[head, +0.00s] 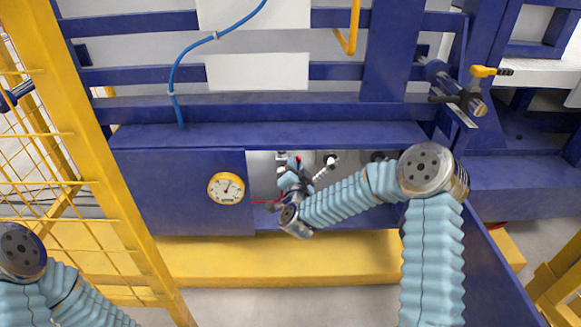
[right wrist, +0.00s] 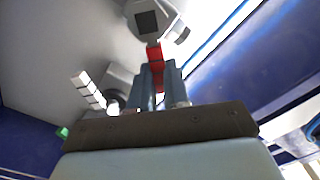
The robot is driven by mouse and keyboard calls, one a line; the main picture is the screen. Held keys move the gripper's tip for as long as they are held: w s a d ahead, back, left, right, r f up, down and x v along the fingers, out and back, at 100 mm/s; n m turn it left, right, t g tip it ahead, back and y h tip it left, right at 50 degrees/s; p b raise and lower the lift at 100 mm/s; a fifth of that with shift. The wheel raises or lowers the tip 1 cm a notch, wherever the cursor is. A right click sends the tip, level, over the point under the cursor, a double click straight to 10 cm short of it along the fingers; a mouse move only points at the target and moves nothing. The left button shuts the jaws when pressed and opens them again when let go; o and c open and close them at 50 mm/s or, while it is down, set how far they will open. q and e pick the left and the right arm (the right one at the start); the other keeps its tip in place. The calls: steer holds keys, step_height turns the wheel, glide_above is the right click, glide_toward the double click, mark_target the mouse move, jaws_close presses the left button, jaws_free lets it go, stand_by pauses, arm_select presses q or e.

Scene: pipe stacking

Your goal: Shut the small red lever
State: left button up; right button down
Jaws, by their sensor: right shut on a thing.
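The small red lever (right wrist: 155,54) shows in the right wrist view below a grey block with a dark square face. My right gripper (right wrist: 157,72) is shut on it, with one finger on each side, hiding part of it. In the head view, my right gripper (head: 292,168) reaches into the recess of the blue panel, right of the round gauge. A bit of red (head: 298,158) shows at its tip there, too small to read in detail. My left arm is at the lower left; its gripper is out of view.
The yellow-rimmed gauge (head: 226,189) is left of the recess. A white segmented handle (head: 325,169) is close right of my gripper; a white segmented piece (right wrist: 88,90) shows in the wrist view. A yellow ledge (head: 290,259) runs below. A yellow mesh fence (head: 105,150) stands left.

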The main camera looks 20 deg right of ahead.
steer(key=shift+s+d+f+m, duration=0.1)
steer(key=shift+d+f+m, duration=0.2)
steer(key=shift+f+m, duration=0.85)
steer(key=shift+s+d+f+m, duration=0.1)
steer(key=shift+d+f+m, duration=0.15)
steer(key=shift+m, duration=1.75)
steer(key=shift+s+d+f+m, duration=0.1)
steer(key=shift+d+f+m, duration=0.4)
steer(key=shift+m, duration=1.05)
steer(key=shift+a+f, duration=0.15)
steer(key=shift+f, duration=0.05)
steer(key=c, duration=1.1)
jaws_free()
steer(key=p+v, duration=0.1)
steer(key=v, duration=1.2)
steer(key=shift+s+a, duration=0.15)
steer(key=shift+s, duration=0.2)
